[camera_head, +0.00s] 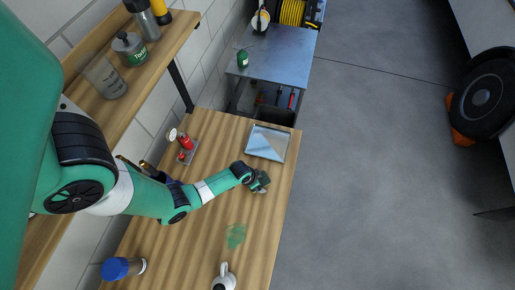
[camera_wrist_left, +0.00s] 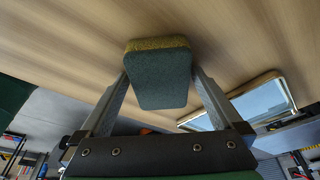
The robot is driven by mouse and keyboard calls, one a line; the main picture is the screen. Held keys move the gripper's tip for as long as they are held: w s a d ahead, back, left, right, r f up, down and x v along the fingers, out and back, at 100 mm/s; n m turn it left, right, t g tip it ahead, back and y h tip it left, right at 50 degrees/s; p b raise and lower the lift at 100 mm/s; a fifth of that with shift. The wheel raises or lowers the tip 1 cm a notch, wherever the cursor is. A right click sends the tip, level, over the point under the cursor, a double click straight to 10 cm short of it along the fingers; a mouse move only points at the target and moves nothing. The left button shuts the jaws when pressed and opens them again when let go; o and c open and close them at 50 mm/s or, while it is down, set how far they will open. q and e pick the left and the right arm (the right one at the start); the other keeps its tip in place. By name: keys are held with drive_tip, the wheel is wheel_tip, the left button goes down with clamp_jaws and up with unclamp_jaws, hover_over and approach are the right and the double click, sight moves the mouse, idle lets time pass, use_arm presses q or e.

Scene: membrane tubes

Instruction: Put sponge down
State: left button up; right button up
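A sponge (camera_wrist_left: 158,82), dark green with a yellowish layer along one edge, sits between the two fingers of my left gripper (camera_wrist_left: 160,88) in the left wrist view. The fingers press on its two sides, so the gripper is shut on it. In the head view my left gripper (camera_head: 261,182) and the small dark sponge are over the wooden table (camera_head: 205,225), just below the metal tray. I cannot tell whether the sponge touches the wood. My right gripper is not in view.
A shallow metal tray (camera_head: 267,143) lies near the table's far end. A green smear (camera_head: 236,236) marks the wood. A white jug (camera_head: 224,277), a blue-capped container (camera_head: 122,268) and a red item (camera_head: 186,142) stand on the table. Bare wood lies around the smear.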

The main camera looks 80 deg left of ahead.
use_arm(q)
drive_tip(key=p+v, duration=1.1)
drive_tip(key=v, duration=0.1)
drive_tip(key=shift+r, duration=0.2)
